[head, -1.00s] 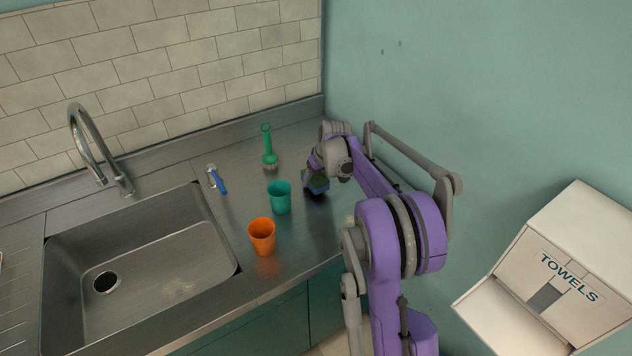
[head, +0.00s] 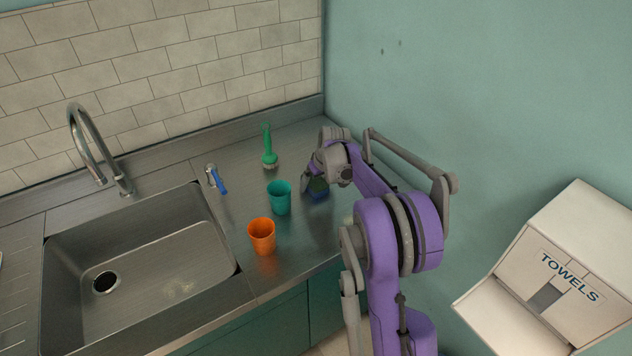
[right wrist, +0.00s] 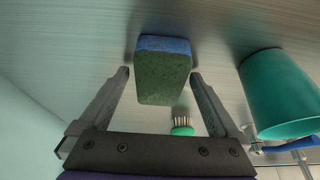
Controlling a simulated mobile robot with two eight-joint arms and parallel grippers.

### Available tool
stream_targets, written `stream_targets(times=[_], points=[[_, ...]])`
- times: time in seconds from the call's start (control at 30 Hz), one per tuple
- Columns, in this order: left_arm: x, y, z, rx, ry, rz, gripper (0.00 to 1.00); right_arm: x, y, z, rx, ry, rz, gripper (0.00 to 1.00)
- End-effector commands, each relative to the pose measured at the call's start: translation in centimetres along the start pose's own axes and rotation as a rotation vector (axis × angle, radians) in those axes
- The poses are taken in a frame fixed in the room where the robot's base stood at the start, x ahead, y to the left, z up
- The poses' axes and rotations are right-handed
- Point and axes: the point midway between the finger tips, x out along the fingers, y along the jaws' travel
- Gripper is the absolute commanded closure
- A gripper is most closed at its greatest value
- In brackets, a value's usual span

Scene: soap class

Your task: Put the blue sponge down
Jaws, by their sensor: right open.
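The blue sponge (head: 318,194), with a dark green side, rests on the metal counter to the right of the teal cup. In the right wrist view the sponge (right wrist: 163,72) lies between the fingers, with a gap on each side. My right gripper (right wrist: 160,76) is open around it and not touching it. In the head view my right gripper (head: 310,182) is at the sponge and its wrist hides part of it. My left gripper is not in view.
A teal cup (head: 279,198) stands just left of the sponge, also close in the right wrist view (right wrist: 277,95). An orange cup (head: 262,236) stands nearer. A green brush (head: 268,150) stands behind. The sink (head: 150,265) is left, the wall right.

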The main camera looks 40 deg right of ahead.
Motion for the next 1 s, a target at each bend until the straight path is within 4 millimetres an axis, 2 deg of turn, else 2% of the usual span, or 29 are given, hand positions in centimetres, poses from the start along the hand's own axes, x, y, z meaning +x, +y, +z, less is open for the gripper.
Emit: stream_targets(times=[0.17,0.4,0.6,0.87,0.93,1.0], points=[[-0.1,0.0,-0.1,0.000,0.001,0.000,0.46,-2.4,0.0,-0.1,0.001,0.000,0.001,0.02],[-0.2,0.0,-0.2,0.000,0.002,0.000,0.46,-7.7,0.0,-0.1,0.001,0.000,0.001,0.02],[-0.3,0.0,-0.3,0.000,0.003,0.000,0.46,-11.0,0.0,-0.1,0.001,0.000,0.000,0.02],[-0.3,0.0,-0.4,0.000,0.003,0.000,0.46,-12.3,0.0,-0.1,0.000,0.000,0.000,0.02],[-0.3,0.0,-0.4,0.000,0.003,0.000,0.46,-12.4,-0.5,0.1,-0.002,0.000,-0.001,0.02],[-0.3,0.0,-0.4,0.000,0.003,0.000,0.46,-12.7,-1.8,0.5,-0.007,0.001,-0.002,0.02]])
